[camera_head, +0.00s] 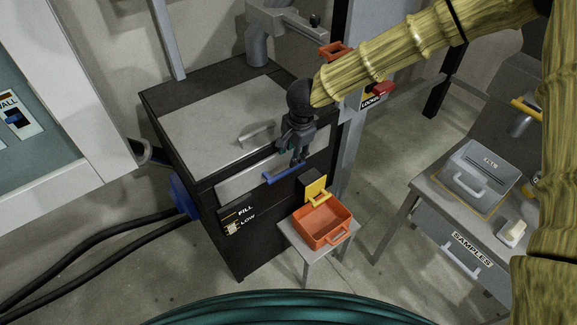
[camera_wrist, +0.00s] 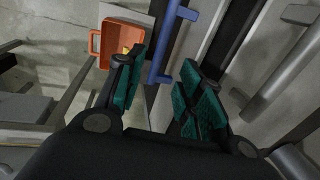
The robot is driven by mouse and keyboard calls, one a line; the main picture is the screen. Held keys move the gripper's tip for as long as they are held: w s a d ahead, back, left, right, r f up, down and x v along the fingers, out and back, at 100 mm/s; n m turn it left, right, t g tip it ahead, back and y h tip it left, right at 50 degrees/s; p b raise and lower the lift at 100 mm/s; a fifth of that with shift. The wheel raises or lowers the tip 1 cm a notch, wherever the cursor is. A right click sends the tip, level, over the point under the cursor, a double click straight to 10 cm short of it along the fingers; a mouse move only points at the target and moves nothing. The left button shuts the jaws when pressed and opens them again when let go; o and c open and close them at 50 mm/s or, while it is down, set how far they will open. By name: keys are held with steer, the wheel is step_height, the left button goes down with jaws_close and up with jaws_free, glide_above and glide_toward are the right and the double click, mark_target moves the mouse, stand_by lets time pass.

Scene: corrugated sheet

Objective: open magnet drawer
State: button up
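The dark cabinet (camera_head: 165,95) has a grey drawer front (camera_head: 238,188) with a blue bar handle (camera_head: 283,174). The drawer looks shut. I cannot read a label reading magnet. My gripper (camera_head: 294,155) hangs just above and behind the blue handle in the head view, close to the drawer front. In the wrist view my gripper (camera_wrist: 160,75) has its teal finger pads apart, with the blue handle (camera_wrist: 168,48) running in the gap between and beyond the fingertips. I see no grasp on it; whether a finger touches it I cannot tell.
An orange bin (camera_head: 322,222) sits on a small grey stand (camera_head: 290,232) just right of the drawer, beside a yellow latch (camera_head: 316,188). The cabinet's lid has a grey handle (camera_head: 257,133). A samples table (camera_head: 425,185) stands at right. Black hoses (camera_head: 85,228) lie at left.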

mark_target(288, 170)
steer(key=f, duration=0.3)
steer(key=w+f, duration=0.1)
steer(key=f, duration=0.2)
steer(key=a+f+p, duration=0.1)
steer(key=f, duration=0.1)
steer(key=shift+w+f, duration=0.2)
steer(key=shift+f, duration=0.2)
jaws_close()
